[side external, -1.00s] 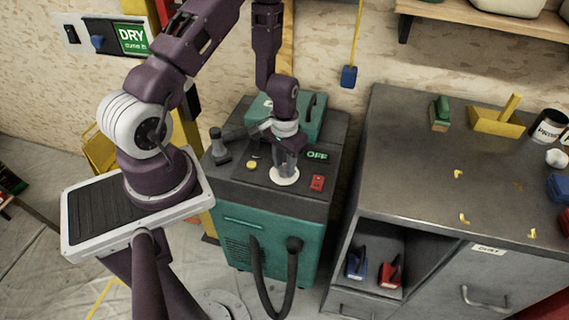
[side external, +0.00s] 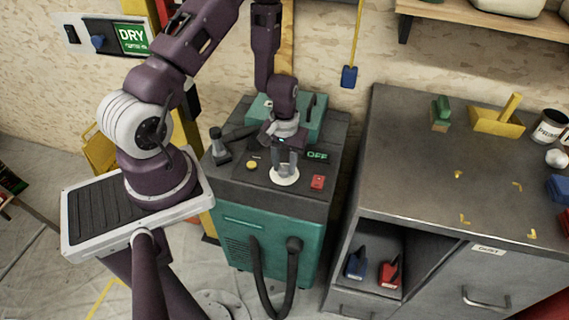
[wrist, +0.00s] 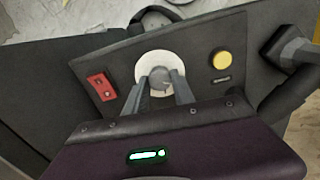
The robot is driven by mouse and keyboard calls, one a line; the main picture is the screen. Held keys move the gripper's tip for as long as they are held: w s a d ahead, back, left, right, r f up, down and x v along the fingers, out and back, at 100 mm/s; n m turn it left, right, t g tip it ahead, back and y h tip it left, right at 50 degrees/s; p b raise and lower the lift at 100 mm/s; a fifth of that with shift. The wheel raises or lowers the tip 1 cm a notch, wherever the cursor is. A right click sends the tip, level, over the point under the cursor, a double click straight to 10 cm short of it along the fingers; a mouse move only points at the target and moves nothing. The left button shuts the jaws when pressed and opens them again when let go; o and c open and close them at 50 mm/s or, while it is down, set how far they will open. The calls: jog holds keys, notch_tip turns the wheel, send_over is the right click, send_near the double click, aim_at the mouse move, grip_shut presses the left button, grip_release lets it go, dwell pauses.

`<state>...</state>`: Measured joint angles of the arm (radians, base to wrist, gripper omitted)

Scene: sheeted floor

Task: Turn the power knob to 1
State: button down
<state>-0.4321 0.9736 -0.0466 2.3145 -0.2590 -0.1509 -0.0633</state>
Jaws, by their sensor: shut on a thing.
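The grey power knob (wrist: 161,78) sits on a round white dial plate (wrist: 145,65) in the machine's dark top panel. My gripper (wrist: 160,82) is shut on the knob, with one finger on each side of it. In the side view my gripper (side external: 286,168) points straight down over the white dial plate (side external: 285,181), and its fingers mostly hide the knob. A small green display (side external: 317,155) beside the dial reads OFF. The dial's marks are too small or hidden to read.
A red switch (side external: 317,182) and a yellow button (side external: 251,165) flank the dial on the teal machine (side external: 265,232). A black hose nozzle (side external: 219,147) lies on the left of its top. A grey cabinet (side external: 430,170) stands to the right.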

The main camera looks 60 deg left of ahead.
aim_at(284, 168)
jog(key=c, duration=1.1)
grip_release()
jog(key=shift+o, duration=0.2)
jog(key=shift+r, duration=0.15)
notch_tip(284, 168, up, 7)
jog(key=shift+f, duration=0.1)
